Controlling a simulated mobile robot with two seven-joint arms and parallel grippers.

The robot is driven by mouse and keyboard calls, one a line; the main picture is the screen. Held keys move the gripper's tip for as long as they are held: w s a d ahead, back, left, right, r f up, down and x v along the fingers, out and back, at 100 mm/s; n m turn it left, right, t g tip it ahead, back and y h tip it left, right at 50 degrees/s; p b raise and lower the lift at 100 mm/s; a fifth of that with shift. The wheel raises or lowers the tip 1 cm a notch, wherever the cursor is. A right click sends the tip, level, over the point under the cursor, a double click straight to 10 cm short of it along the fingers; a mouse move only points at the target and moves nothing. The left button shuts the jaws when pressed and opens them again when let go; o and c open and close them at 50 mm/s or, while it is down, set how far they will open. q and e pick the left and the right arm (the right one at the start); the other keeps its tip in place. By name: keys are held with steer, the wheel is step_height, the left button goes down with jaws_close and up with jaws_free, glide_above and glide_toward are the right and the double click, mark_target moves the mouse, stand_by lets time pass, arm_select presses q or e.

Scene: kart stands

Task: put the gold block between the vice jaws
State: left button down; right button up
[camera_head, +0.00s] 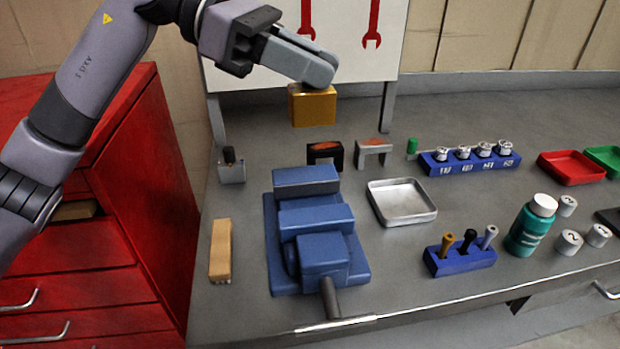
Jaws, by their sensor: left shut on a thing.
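The gold block (313,109) is held in my left gripper (318,84), which is shut on its top. The block hangs above the back of the bench, behind the vice and in front of the white tool board. The blue vice (318,228) stands on the grey bench with its handle toward the front edge. My right gripper is not in view.
A blue socket rack (469,161), tool holder (461,258) and teal bottle (532,226) stand farther right. A red cabinet (150,190) borders the left.

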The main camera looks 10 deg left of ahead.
arm_select(q)
step_height(320, 180, down, 14)
steer(key=shift+f, duration=0.25)
steer(key=c, duration=0.9)
jaws_free()
steer(key=shift+b+v, duration=0.9)
steer(key=shift+v, duration=5.1)
